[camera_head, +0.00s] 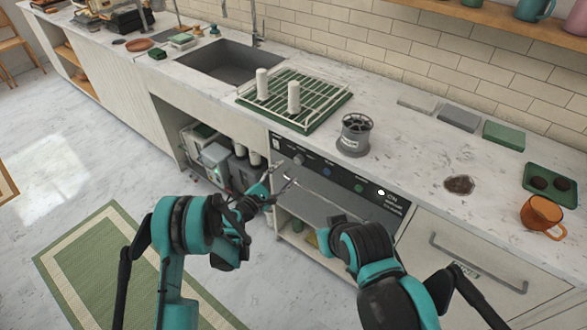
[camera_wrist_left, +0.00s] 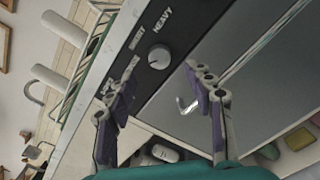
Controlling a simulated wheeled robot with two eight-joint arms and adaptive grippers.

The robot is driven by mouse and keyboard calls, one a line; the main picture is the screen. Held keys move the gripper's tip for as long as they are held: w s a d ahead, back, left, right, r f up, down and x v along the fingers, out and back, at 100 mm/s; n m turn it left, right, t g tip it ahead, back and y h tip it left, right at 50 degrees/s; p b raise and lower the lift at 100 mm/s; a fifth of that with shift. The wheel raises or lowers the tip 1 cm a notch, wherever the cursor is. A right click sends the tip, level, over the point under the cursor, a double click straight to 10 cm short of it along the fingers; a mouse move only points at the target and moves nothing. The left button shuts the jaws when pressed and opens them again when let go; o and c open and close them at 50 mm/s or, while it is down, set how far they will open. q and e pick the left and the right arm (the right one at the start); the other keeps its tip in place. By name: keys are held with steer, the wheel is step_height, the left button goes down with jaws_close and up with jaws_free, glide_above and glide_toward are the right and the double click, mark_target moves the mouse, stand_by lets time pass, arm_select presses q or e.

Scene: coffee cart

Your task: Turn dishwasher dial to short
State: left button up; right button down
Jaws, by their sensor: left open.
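The dishwasher dial (camera_head: 298,158) is a small round silver knob on the black control panel (camera_head: 278,143) under the counter edge. In the left wrist view the dial (camera_wrist_left: 159,57) shows beyond the fingertips, with HEAVY printed beside it and other labels too blurred to read surely. I cannot tell which setting its mark points to. My left gripper (camera_head: 279,180) is open and empty, in front of the dishwasher and just below the dial. In the left wrist view its fingers (camera_wrist_left: 162,82) are spread, apart from the dial. My right arm shows at the lower right, but its gripper does not show.
A blue button (camera_head: 327,171) and a green button (camera_head: 359,188) sit right of the dial. The dishwasher handle bar (camera_head: 322,199) runs below the panel. A dish rack (camera_head: 335,98) and grey canister (camera_head: 355,136) stand on the counter above. Open floor lies left.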

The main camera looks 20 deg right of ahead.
mark_target(297, 162)
arm_select(q)
steer(key=b+x, duration=0.1)
steer(key=x, duration=0.4)
steer(key=shift+w+d+f, duration=0.1)
steer(key=shift+d, duration=0.05)
steer(key=shift+w+d+b, duration=0.3)
steer(key=c, duration=1.2)
